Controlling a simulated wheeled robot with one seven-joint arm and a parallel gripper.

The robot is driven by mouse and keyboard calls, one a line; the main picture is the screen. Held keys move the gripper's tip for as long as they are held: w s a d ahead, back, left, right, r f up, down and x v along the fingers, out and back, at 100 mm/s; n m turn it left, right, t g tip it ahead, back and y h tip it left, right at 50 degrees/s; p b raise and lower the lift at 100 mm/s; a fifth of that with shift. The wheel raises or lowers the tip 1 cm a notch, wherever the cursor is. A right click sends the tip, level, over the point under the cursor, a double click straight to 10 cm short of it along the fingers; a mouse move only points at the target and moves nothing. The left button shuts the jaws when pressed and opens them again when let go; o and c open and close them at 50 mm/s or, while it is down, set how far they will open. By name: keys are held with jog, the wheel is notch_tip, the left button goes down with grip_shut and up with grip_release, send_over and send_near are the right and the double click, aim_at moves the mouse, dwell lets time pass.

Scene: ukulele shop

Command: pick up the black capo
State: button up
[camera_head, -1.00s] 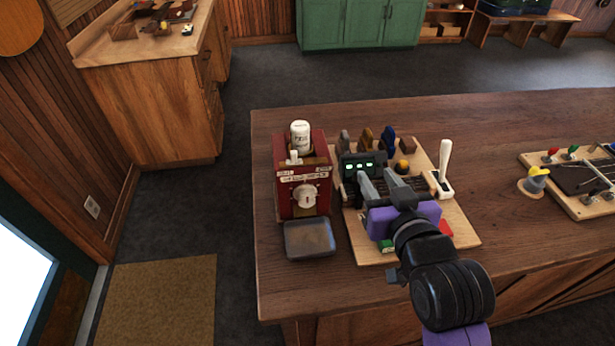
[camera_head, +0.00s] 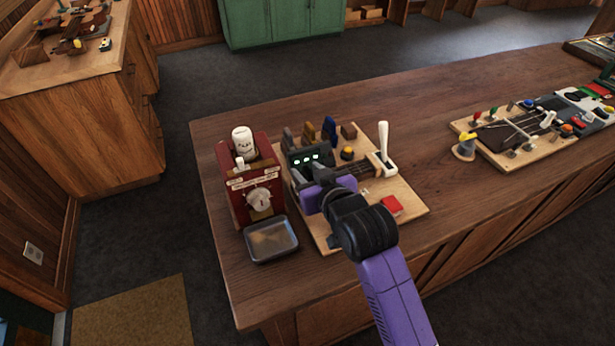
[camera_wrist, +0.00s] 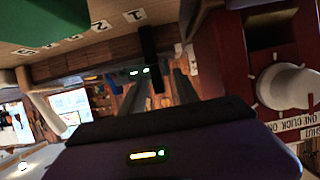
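On the board (camera_head: 405,203), a dark upright piece (camera_head: 287,138) stands at the back left of a row with a brown and a blue one. It may be the black capo; its shape is too small to be sure. My gripper (camera_head: 305,171) is open, its two grey fingers apart, in front of a black box with green lights (camera_head: 309,156). The dark piece stands behind that box. In the wrist view, a black upright bar (camera_wrist: 149,55) shows beyond the open fingers (camera_wrist: 160,82); I cannot tell what it is. Nothing is visibly held.
A red box with a dial (camera_head: 258,200) and a grey tray (camera_head: 271,240) stand left of the board. A white-handled lever (camera_head: 384,145) and a red block (camera_head: 391,206) are on its right. A second board (camera_head: 510,152) lies farther right. Bare tabletop (camera_head: 430,120) lies between.

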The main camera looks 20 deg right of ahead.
jog(key=shift+f, duration=0.1)
jog(key=shift+c, duration=0.3)
grip_shut()
